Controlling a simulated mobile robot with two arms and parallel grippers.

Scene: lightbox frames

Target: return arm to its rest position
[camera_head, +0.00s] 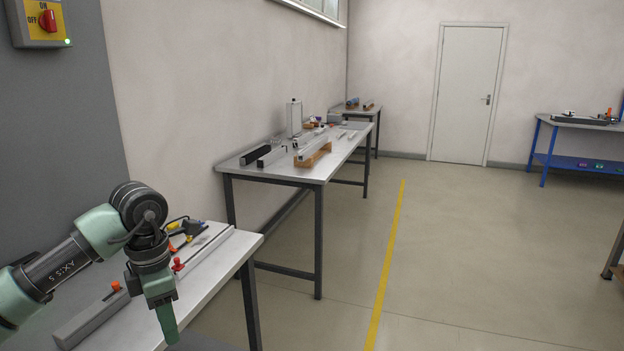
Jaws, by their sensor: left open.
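My left arm (60,262) comes in from the left over the near bench. It is green and black, with "AXIS 5" on its dark link. My left gripper (167,322) hangs down at the bench's right side, near its front edge. It is open, with nothing seen between its fingers; it shows nearly edge-on, so the gap is hard to see. My right gripper is not in view.
The near bench (215,275) holds a grey bar (92,318), a long rail, red knobs and small tools. Another bench (262,172) with profiles stands beyond. A yellow line (385,270) crosses open floor. A red switch (48,20) is on the left wall.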

